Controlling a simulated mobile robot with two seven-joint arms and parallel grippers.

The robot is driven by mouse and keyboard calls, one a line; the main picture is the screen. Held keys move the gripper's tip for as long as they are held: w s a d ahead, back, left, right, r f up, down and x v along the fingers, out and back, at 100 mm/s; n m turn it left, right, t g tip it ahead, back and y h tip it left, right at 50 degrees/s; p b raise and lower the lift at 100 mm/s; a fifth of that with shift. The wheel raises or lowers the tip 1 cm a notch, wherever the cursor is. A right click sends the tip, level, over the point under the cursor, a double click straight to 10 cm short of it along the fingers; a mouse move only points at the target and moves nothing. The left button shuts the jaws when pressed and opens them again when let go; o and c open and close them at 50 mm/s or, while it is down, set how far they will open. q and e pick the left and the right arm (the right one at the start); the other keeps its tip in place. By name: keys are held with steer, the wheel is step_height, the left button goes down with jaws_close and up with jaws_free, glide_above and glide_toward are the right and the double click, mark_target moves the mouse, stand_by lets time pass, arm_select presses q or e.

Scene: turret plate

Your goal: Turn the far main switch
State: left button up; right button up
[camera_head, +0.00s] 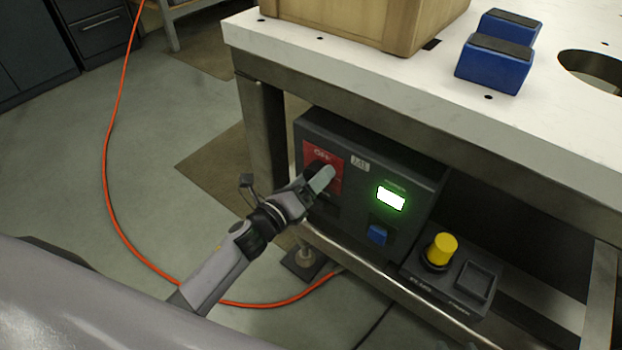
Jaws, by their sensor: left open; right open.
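The main switch has a red plate (312,156) with white lettering, on the left of the dark control box (400,172) under the table. My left gripper (320,180) is right in front of the lower part of this plate, with its jaws open. The gripper hides the switch's handle, so I cannot tell how it is turned or whether the fingers touch it.
The box also has a lit green display (391,197) and a blue button (377,235). A yellow knob (441,248) stands to its right. The white tabletop (400,85) overhangs the box. An orange cable (106,170) crosses the floor.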

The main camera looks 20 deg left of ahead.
arm_select(q)
steer(key=c, duration=1.1)
steer(key=shift+o, duration=0.2)
steer(key=shift+n, duration=0.3)
steer(key=shift+n+p, duration=1.9)
steer(key=shift+n, duration=6.8)
steer(key=shift+f, duration=0.1)
steer(key=o, duration=1.1)
steer(key=shift+c, duration=0.2)
